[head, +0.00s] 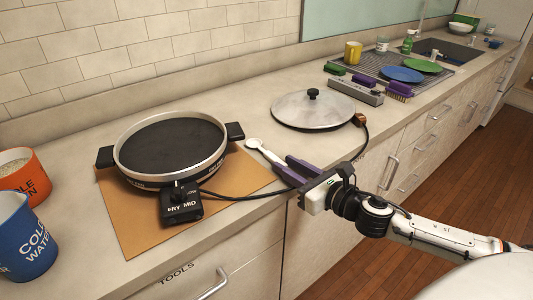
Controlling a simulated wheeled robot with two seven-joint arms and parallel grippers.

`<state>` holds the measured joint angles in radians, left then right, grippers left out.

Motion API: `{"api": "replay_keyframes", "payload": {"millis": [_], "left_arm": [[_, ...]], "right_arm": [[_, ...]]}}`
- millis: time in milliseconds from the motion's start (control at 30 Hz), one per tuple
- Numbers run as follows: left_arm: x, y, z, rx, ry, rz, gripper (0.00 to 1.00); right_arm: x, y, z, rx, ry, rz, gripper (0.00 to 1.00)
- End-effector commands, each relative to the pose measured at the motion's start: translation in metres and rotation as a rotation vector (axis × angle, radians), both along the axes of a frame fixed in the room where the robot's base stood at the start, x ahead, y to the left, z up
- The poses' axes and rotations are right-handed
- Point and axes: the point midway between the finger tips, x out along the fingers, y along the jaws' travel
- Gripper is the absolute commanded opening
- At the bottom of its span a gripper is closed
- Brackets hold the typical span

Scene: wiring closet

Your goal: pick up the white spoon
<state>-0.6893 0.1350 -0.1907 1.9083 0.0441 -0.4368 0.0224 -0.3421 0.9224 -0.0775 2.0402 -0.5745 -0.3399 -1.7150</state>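The white spoon (266,151) lies on the counter between the black pan and the silver lid, its bowl end pointing toward the wall. My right gripper (283,163) comes in from the right over the counter's front edge. Its two purple fingers are apart, with the near end of the spoon's handle in the gap between their tips. The fingers partly hide that end, and contact with it cannot be made out. My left gripper is not in view.
An electric pan (170,147) with a control box (181,203) stands on a tan board (137,229); its cord passes near my fingers. A lid (313,109) sits behind. Orange (33,178) and blue (27,240) cups stand left. A dish rack (437,73) holds plates.

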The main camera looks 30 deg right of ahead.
Motion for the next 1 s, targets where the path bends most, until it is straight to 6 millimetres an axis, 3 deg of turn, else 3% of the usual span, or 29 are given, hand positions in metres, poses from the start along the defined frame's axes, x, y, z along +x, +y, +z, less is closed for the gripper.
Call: {"api": "replay_keyframes", "payload": {"millis": [267,633,967,1000], "left_arm": [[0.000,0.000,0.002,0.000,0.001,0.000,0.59],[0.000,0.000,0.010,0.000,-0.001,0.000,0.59],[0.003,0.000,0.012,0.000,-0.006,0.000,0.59],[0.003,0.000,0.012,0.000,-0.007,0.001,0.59]], "right_arm": [[0.014,0.002,0.001,0.001,-0.001,0.000,0.25],[0.055,0.007,0.001,0.002,-0.001,-0.001,0.25],[0.060,0.008,-0.002,0.001,0.002,0.000,0.25],[0.060,0.008,-0.002,0.001,0.002,0.000,0.20]]}}
